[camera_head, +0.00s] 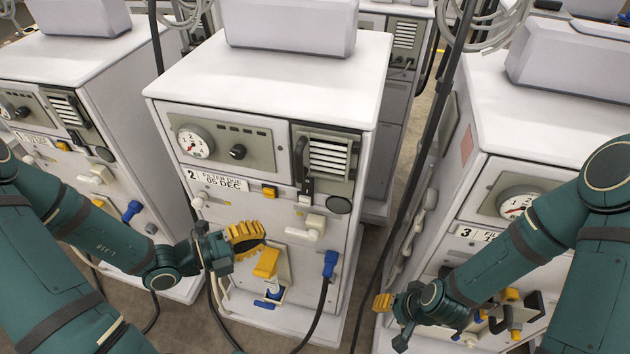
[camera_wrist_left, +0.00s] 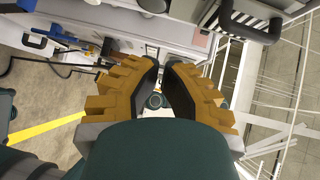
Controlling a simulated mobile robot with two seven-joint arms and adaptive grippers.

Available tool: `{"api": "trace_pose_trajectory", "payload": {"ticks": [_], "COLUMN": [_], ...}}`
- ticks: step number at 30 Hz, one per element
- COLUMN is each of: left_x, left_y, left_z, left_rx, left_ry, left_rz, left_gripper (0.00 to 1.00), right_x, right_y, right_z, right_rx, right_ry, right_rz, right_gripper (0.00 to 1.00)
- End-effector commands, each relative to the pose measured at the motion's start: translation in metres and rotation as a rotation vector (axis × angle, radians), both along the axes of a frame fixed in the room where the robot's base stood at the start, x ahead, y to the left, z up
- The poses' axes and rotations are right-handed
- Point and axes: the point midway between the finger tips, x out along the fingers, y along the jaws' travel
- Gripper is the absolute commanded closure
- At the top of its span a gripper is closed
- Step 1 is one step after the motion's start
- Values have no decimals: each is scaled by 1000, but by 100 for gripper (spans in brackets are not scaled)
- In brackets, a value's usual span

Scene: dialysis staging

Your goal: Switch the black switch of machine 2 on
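Machine 2 (camera_head: 262,85) stands in the middle of the head view, with a "2" beside its "FILTER DUE 05 DEC" label. Its front has a round gauge (camera_head: 195,141), a black knob (camera_head: 237,152) and a small black switch (camera_head: 306,188) under the vent panel. The switch's on or off position is too small to tell. My left gripper (camera_head: 246,237) is in front of the machine's lower front, below the switch and apart from it. In the left wrist view its yellow fingers (camera_wrist_left: 160,75) are apart with nothing between them. My right gripper (camera_head: 384,303) is low, right of machine 2; its finger gap is unclear.
A yellow button (camera_head: 270,191), a white valve (camera_head: 308,228), a yellow block (camera_head: 267,262) and a blue connector (camera_head: 330,263) with a black hose stick out from machine 2. Another machine (camera_head: 60,55) stands left; machine 3 (camera_head: 545,110) stands right. A floor gap separates machines 2 and 3.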

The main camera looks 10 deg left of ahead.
Motion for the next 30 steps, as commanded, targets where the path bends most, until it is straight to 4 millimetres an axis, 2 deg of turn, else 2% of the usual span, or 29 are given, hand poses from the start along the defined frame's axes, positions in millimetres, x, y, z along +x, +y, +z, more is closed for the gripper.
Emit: {"api": "trace_pose_trajectory", "payload": {"ticks": [5, 17, 22, 30], "left_x": [4, 8, 23, 59], "left_y": [9, 4, -14, -53], "left_z": [7, 6, 3, -3], "left_rx": [-42, -42, -42, -42], "left_ry": [13, 13, 11, 11], "left_rz": [49, 45, 41, 41], "left_gripper": [100, 100, 100, 100], "right_x": [0, 0, -1, -5], "right_y": [0, 0, 0, 1], "right_z": [2, 0, -4, -14], "right_rx": [0, 0, 0, 2], "right_ry": [0, 1, 3, 11], "right_rz": [-1, 0, 2, 8], "right_gripper": [53, 53, 53, 53]}}
